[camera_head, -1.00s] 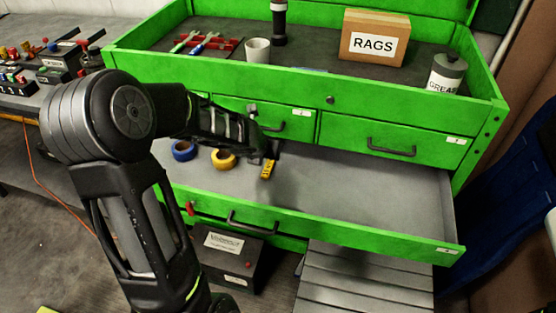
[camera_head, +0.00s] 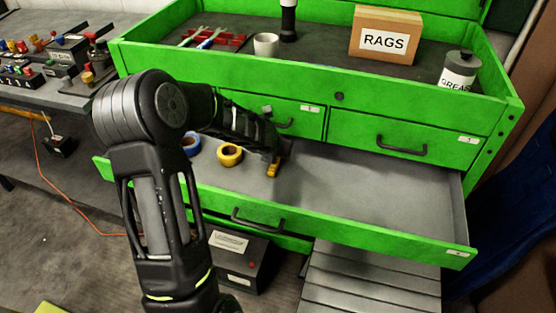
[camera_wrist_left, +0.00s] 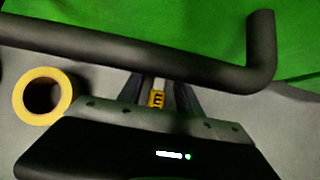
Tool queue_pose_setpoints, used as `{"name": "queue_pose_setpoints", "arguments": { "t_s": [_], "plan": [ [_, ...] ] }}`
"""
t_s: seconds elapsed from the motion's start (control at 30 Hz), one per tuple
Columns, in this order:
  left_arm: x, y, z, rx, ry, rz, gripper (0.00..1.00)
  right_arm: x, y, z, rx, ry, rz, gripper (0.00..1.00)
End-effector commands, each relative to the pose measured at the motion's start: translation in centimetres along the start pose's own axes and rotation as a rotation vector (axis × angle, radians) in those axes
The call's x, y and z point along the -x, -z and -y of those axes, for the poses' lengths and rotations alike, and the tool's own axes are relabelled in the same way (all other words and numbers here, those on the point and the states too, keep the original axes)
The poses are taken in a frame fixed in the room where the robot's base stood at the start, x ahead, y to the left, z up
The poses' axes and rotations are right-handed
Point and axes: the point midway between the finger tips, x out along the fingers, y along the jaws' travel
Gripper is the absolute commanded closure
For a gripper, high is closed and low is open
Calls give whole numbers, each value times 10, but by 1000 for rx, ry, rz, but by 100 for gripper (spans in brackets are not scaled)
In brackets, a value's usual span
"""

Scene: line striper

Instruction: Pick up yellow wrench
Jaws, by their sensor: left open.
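The yellow wrench (camera_head: 273,170) lies on the grey floor of the open drawer, partly hidden by my left gripper. In the left wrist view a short yellow piece of it with dark markings (camera_wrist_left: 156,98) shows between the two fingers. My left gripper (camera_head: 271,158) reaches into the drawer from the left, with its fingers open around or just above the wrench. I cannot tell whether they touch it. In the left wrist view the left gripper (camera_wrist_left: 159,92) points at the drawer floor. My right gripper is not in view.
A yellow tape roll (camera_head: 230,154) and a blue tape roll (camera_head: 191,145) lie left of the wrench. A dark drawer handle (camera_wrist_left: 130,50) crosses close ahead of the gripper. The open drawer (camera_head: 370,195) is clear on its right. The green cabinet front (camera_head: 340,120) stands behind.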

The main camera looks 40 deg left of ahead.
Motion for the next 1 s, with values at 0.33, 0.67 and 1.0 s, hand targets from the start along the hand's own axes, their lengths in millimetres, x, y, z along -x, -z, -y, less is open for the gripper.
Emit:
{"name": "queue_pose_setpoints", "arguments": {
  "t_s": [0.33,0.67,1.0],
  "plan": [
    [-3,0,0,0,0,1,58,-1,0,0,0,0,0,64],
    [-3,0,0,0,0,1,61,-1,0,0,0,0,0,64],
    [-3,0,0,0,0,1,88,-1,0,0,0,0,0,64]
  ]
}}
